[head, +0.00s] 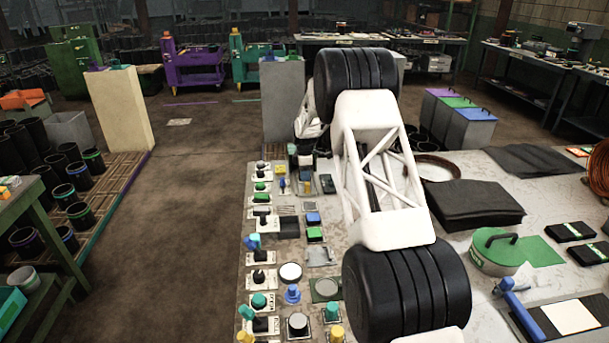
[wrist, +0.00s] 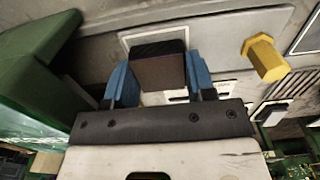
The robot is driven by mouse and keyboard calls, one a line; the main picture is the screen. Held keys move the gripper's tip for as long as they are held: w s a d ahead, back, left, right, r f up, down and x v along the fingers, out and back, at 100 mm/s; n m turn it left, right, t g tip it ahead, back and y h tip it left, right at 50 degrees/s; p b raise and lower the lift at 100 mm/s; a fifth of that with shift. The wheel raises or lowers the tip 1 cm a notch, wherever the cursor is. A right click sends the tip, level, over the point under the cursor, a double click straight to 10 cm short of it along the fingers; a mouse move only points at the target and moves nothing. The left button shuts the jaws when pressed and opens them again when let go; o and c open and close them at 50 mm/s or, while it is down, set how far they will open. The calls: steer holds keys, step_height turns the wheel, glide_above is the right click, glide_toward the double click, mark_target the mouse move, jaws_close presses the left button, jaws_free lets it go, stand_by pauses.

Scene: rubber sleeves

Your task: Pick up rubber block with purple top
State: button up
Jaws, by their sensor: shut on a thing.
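In the wrist view, my gripper (wrist: 159,80) has two blue fingers closed on the sides of a small dark block (wrist: 159,69). The block has a dull dark purple-brown face and a black upper part. It sits between the fingers, in front of a white-outlined square on a grey panel. I cannot tell whether it touches the panel. In the head view, my white arm reaches away over the bench, and the gripper and block are hidden or too small to make out.
A yellow hexagonal post (wrist: 265,58) stands close right of the gripper, and a large green object (wrist: 40,75) is close left. In the head view, the bench (head: 480,165) holds rows of small knobs and blocks at left, a green round lid (head: 500,252) and black sheets (head: 475,204) at right.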

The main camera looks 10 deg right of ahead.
step_height(320, 180, up, 10)
steer(key=shift+f, duration=0.2)
stand_by(0.3)
steer(key=shift+s+a, duration=0.1)
steer(key=shift+s, duration=0.05)
stand_by(0.4)
steer(key=s+a, duration=0.2)
steer(key=s, duration=0.7)
steer(key=s+a+f, duration=0.1)
steer(key=s+a, duration=0.2)
steer(key=s, duration=0.7)
steer(key=s+a+f, duration=0.1)
steer(key=s+a, duration=0.2)
steer(key=s, duration=0.7)
steer(key=shift+s+a, duration=0.25)
steer(key=shift+f, duration=0.25)
steer(key=shift+f, duration=2.3)
